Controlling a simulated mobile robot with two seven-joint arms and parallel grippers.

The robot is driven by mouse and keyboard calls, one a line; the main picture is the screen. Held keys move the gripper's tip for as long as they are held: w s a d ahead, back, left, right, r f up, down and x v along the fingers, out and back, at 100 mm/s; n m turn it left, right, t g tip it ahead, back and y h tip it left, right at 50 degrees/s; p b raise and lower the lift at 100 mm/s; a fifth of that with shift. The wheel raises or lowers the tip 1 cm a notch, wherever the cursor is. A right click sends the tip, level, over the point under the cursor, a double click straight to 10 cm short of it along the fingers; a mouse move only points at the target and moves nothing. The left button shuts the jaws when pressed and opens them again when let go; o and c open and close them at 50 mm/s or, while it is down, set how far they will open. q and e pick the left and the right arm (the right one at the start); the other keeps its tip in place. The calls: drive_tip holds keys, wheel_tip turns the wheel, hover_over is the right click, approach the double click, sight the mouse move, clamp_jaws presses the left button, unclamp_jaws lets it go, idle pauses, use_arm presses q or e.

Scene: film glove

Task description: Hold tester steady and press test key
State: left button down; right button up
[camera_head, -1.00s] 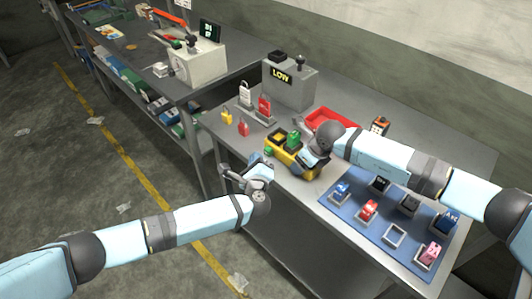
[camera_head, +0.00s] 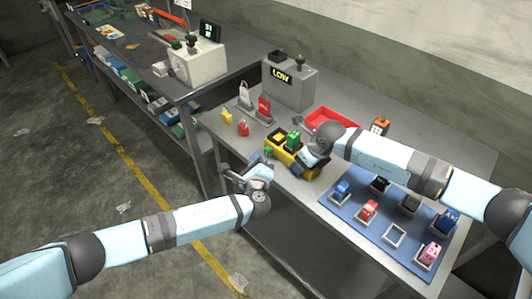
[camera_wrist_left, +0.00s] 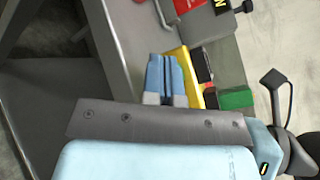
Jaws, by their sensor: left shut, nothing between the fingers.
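A yellow-and-black device, which looks like the tester (camera_head: 272,143), sits near the left edge of the table with a green block (camera_head: 293,138) on it. It also shows in the left wrist view (camera_wrist_left: 187,62), just beyond the fingers. My left gripper (camera_head: 229,173) is shut and empty, to the left of the device and apart from it in the head view. Its blue fingers show in the left wrist view (camera_wrist_left: 165,68). My right gripper (camera_head: 310,166) is at the device's right side; its fingertips are hidden, so I cannot tell if it grips. I cannot make out the test key.
A grey box (camera_head: 290,88) with a LOW display stands behind. Red, yellow and grey padlock-like pieces are left of it. A red tray (camera_head: 331,118) lies behind my right wrist. A blue mat (camera_head: 345,208) with several small blocks in holders lies at the front right.

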idle(0.6)
use_arm(q)
drive_tip(key=shift+w+d, duration=0.3)
